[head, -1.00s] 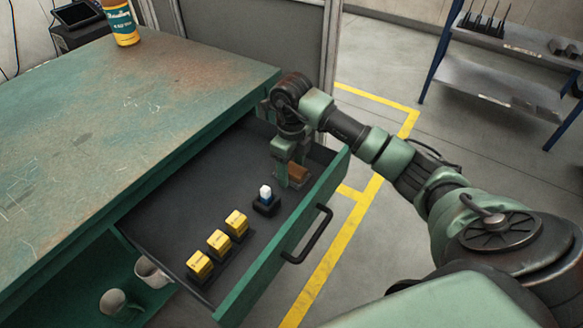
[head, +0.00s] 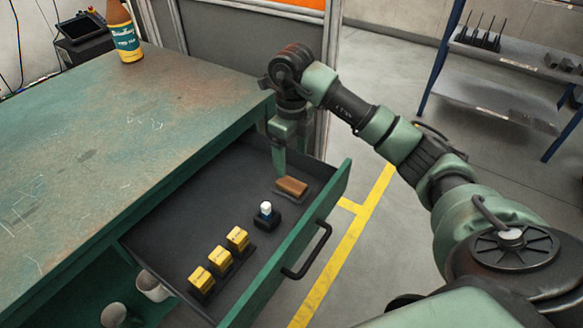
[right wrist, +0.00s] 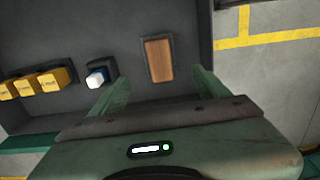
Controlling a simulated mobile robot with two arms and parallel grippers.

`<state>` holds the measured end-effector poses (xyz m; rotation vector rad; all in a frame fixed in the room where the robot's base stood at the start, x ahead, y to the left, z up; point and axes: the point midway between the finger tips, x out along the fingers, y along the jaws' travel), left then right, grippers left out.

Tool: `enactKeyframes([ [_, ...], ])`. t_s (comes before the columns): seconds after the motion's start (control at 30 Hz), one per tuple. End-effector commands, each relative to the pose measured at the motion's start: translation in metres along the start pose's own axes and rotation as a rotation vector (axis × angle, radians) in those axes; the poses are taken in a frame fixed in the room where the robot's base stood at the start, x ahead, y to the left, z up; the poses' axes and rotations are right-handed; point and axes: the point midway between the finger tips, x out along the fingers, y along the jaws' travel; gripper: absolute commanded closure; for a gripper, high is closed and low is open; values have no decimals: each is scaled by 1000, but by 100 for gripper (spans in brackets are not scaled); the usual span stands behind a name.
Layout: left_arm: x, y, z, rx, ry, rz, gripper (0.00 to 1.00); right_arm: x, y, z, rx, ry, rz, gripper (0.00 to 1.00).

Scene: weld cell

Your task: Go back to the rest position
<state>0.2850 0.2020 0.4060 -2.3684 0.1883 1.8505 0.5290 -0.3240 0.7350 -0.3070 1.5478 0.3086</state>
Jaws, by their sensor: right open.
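My right gripper (head: 279,165) is above the far end of the open drawer (head: 170,220), pointing down. It is open and empty; in the right wrist view its two fingers (right wrist: 155,90) stand apart with nothing between them. A brown wooden block (head: 292,187) lies in the drawer just to the right of the gripper, apart from it; it also shows in the right wrist view (right wrist: 159,60), beyond the fingertips. My left gripper is in neither view.
The drawer also holds a white-and-blue item (head: 266,211) in a black holder and several yellow boxes (head: 220,260). The green workbench (head: 100,150) carries a bottle (head: 124,35). Mugs (head: 152,287) sit below. A shelf rack (head: 495,95) stands back right; floor lies clear between.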

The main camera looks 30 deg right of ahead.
Motion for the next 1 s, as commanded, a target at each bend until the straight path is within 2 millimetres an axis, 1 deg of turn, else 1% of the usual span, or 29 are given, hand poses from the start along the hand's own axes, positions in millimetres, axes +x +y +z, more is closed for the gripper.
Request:
enactKeyframes([
  [0.03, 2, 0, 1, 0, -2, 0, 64, -8, 0, 0, 0, -1, -1, 24],
  [0.1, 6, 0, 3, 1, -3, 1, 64, -13, 0, 0, -1, 0, -1, 24],
  [0.2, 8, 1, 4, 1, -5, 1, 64, -17, 0, 0, 0, 2, 0, 24],
  [0.77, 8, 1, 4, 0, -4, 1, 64, -19, 0, 0, 0, 1, 0, 24],
  [0.87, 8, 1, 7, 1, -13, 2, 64, -33, 0, 0, 0, 1, 0, 24],
  [0.97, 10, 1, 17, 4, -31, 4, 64, -61, 0, 0, 0, 0, 0, 24],
  [1.0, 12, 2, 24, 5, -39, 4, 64, -75, 0, 0, 0, 0, 0, 24],
])
